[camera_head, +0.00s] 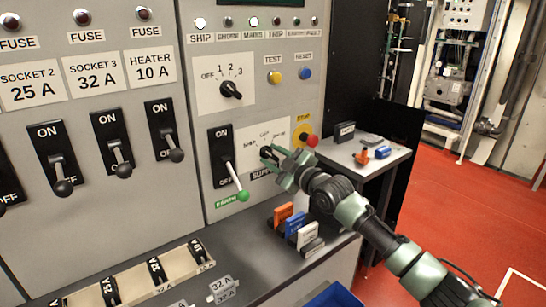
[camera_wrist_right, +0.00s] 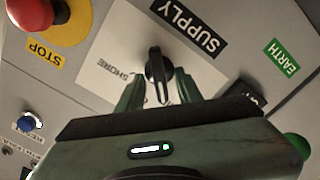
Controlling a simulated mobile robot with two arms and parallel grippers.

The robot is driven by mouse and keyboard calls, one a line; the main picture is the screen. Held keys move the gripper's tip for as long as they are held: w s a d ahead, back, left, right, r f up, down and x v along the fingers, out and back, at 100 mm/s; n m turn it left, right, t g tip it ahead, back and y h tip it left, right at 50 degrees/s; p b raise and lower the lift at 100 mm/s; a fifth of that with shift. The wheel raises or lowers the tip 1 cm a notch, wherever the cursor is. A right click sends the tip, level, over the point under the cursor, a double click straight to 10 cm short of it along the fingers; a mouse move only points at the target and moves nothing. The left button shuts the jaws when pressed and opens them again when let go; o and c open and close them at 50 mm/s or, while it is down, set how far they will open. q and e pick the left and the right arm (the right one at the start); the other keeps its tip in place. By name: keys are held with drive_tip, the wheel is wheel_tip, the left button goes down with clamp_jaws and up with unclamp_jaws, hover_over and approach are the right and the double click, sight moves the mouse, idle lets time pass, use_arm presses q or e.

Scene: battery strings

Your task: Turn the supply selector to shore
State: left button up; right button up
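The supply selector is a black knob (camera_wrist_right: 157,68) on a white plate above the black SUPPLY label (camera_head: 266,172). In the right wrist view the plate appears upside down, with the word SHORE left of the knob. The knob's narrow end, with a pale mark, points down in that view, away from the SUPPLY label. My right gripper (camera_head: 274,156) is at the plate in the head view and partly covers the knob. Its two fingers stand open on either side of the knob (camera_wrist_right: 158,92), with visible gaps. My left gripper is not in view.
Left of the plate is a breaker lever with a green tip (camera_head: 243,196). A red stop button (camera_head: 311,140) on yellow is close to the right. A rotary knob (camera_head: 231,89) is above. Coloured blocks (camera_head: 290,219) stand on the ledge below. A side table (camera_head: 380,162) holds small items.

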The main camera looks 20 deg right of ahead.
clamp_jaws()
drive_tip(key=shift+m, duration=0.3)
drive_tip(key=m+p, duration=0.1)
drive_tip(key=m, duration=0.6)
drive_tip(key=shift+w+d+m, duration=0.1)
drive_tip(key=shift+d+m, duration=0.05)
drive_tip(key=shift+m, duration=0.25)
drive_tip(key=m, duration=0.4)
drive_tip(key=shift+d+m+p, duration=0.1)
drive_tip(key=shift+m+p, duration=0.2)
drive_tip(key=shift+p, duration=0.1)
drive_tip(key=m, duration=0.4)
drive_tip(key=shift+d+m+p, duration=0.1)
drive_tip(key=shift+m+p, duration=0.25)
drive_tip(key=shift+m, duration=0.05)
